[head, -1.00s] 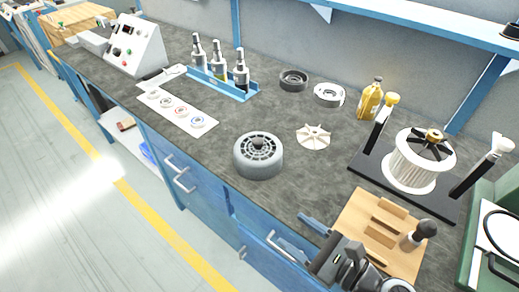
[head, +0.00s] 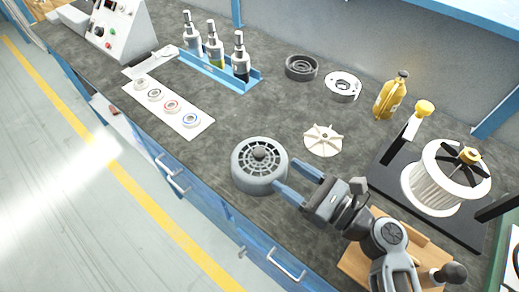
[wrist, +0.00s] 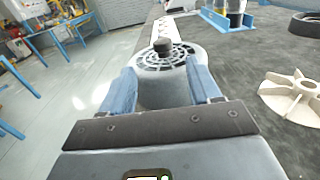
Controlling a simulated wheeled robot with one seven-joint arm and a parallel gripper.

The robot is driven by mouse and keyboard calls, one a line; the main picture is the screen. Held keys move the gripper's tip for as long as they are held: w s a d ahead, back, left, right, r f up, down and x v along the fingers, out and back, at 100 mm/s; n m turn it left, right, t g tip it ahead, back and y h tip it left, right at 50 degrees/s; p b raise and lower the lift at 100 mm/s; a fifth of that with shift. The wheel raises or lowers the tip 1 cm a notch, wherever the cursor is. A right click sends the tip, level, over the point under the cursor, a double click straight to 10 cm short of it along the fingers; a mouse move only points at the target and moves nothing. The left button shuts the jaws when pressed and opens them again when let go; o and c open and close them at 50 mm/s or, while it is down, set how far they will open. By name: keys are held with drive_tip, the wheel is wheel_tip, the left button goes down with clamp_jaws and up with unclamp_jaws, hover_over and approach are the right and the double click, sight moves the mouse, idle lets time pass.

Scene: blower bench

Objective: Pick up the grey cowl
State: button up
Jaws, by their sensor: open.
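The grey cowl (head: 259,166) is a round grey cap with a slotted top and a dark knob. It stands upright on the dark bench top near its front edge. My gripper (head: 284,177) is open, with its blue fingers pointing left at the cowl in the head view. In the wrist view the cowl (wrist: 163,73) lies straight ahead, and the fingertips (wrist: 160,75) reach to either side of its near wall. I cannot tell whether the fingers touch it. The cowl's lower near side is partly hidden by the gripper.
A white bladed impeller (head: 323,140) lies close behind the gripper. A dark ring (head: 301,67) and a white ring part (head: 343,86) lie farther back. A blue bottle rack (head: 213,69) and a white strip of small rings (head: 181,118) are left. A pleated filter (head: 437,180) stands right.

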sight(265, 156)
drive_tip(key=x, duration=0.3)
drive_tip(key=p+x, duration=0.1)
drive_tip(key=x, duration=0.2)
drive_tip(key=shift+w+d+r, duration=0.1)
drive_tip(key=shift+w+r, duration=0.1)
drive_tip(key=shift+w+a, duration=0.4)
drive_tip(key=shift+a, duration=0.15)
drive_tip(key=shift+c, duration=0.2)
clamp_jaws()
